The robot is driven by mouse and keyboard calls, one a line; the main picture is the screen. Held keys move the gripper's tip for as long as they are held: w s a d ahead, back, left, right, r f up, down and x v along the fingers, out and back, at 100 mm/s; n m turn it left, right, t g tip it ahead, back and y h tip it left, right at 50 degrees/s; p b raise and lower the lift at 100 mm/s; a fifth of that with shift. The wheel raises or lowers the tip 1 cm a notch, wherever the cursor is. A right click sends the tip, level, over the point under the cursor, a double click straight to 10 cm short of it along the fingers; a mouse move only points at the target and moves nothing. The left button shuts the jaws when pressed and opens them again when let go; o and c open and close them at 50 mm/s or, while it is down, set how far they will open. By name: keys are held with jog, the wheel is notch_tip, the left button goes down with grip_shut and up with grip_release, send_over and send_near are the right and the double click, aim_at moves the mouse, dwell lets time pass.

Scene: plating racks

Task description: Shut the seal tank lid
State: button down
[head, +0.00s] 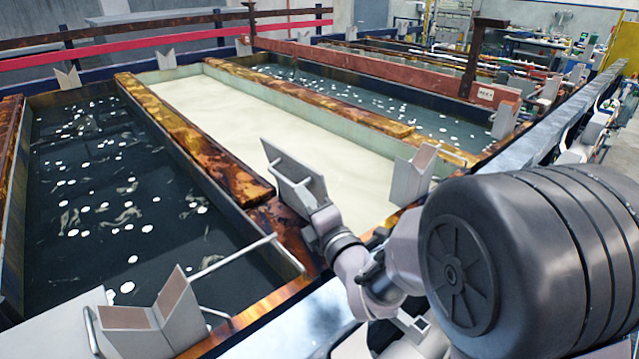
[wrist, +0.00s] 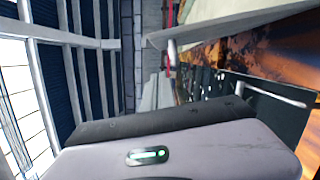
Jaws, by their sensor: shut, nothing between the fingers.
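No part is plainly recognisable as the seal tank lid. The middle tank (head: 235,115) shows a flat cream surface, and I cannot tell whether it is a cover or liquid. A thin bent rod like a handle (head: 235,257) crosses the near end of the left tank (head: 110,190), which holds dark liquid. My gripper (head: 285,163) is shut and empty, at the near end of the beam between these two tanks.
Grey V-shaped brackets stand on the near rim, one at lower left (head: 150,318) and one right of my gripper (head: 412,172). A right tank (head: 370,98) holds dark liquid with white floating pieces. A red beam (head: 380,70) and post (head: 480,58) stand behind it.

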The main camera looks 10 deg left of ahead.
jog(key=shift+w+d+r, duration=0.25)
jog(key=shift+w+d, duration=0.3)
jog(key=shift+w, duration=0.35)
jog(key=shift+w+d+r, duration=0.25)
jog(key=shift+w+d, duration=0.3)
jog(key=shift+w, duration=0.3)
